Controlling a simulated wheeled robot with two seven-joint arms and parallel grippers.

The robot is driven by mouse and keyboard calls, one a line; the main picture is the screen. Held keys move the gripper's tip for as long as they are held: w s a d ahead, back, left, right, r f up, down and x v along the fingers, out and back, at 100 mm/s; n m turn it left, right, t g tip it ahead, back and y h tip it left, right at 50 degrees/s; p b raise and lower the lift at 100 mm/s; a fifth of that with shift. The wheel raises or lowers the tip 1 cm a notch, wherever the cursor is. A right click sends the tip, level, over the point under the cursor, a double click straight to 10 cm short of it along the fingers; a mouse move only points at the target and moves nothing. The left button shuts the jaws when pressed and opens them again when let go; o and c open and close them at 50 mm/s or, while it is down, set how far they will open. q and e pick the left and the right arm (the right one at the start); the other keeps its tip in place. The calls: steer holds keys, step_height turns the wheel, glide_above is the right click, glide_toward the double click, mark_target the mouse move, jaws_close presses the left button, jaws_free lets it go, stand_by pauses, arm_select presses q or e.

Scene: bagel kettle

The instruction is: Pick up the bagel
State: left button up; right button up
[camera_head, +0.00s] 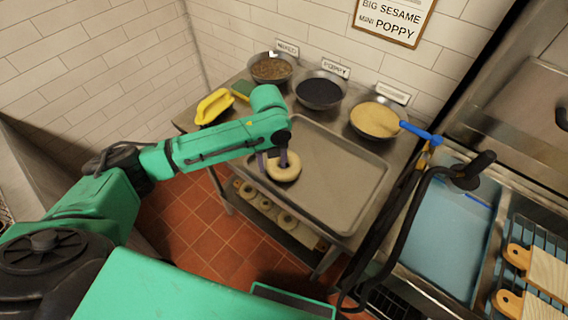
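A pale bagel (284,172) is at the left end of a metal tray (345,205) on the steel table. My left gripper (272,161) points down at it with two purple fingers set apart. One finger is at the bagel's left outer side and the other is over its hole, so the left part of the ring lies between them. I cannot tell whether the fingers press on it, or whether the bagel is resting or slightly lifted. My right gripper is not in view.
Bowls of brown topping (272,69), dark seeds (320,91) and pale seeds (375,120) stand behind the tray. A yellow object (213,107) lies at the table's left. Several bagels (266,204) sit on a lower shelf. A blue-filled basin (450,235) and wooden-handled boards (518,256) are at right.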

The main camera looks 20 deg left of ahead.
mark_target(273, 164)
arm_select(q)
jaws_close()
steer(key=shift+r, duration=0.1)
step_height(273, 164, up, 20)
steer(key=shift+w, duration=0.1)
